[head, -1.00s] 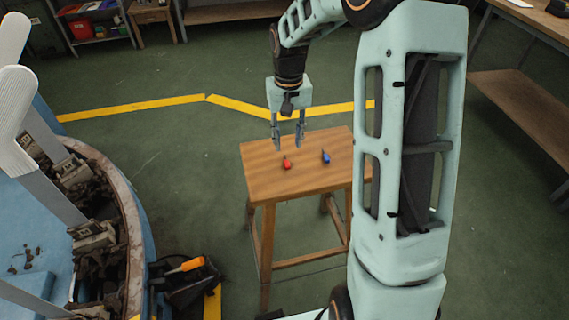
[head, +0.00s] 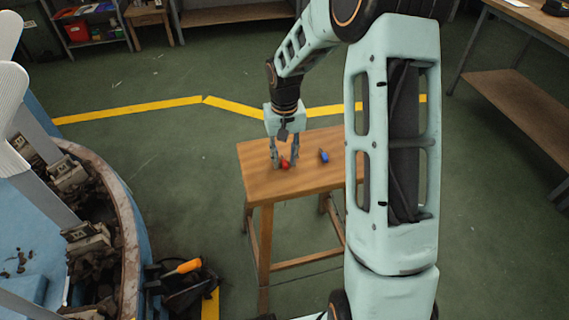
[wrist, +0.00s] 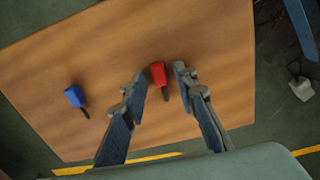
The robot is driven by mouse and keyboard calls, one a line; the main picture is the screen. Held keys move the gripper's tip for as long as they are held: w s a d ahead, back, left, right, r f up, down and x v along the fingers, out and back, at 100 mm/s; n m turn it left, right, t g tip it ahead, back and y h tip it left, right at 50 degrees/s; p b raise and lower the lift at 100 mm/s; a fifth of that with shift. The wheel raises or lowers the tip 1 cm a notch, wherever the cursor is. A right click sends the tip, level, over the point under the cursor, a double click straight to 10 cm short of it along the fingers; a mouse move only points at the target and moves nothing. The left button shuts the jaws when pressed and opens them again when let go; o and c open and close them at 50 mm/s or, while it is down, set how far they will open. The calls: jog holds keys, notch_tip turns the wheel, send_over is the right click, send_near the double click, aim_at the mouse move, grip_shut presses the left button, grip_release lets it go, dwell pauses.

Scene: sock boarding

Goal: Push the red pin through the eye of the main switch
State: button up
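The red pin (head: 284,164) lies on the small wooden table (head: 262,185). In the wrist view the red pin (wrist: 159,75) has a red head and a short dark shank, and it lies between the fingertips. My gripper (head: 284,162) is open and low over the table, with its fingers on either side of the pin. In the wrist view a gap shows between each finger of my gripper (wrist: 158,80) and the pin. I cannot make out the main switch in these views.
A blue pin (head: 324,156) lies on the same table, right of the red one; it also shows in the wrist view (wrist: 75,96). A round blue machine (head: 135,225) with white upright forms stands at the left. A bag with an orange-handled tool (head: 183,268) sits on the floor.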

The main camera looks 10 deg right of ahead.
grip_shut()
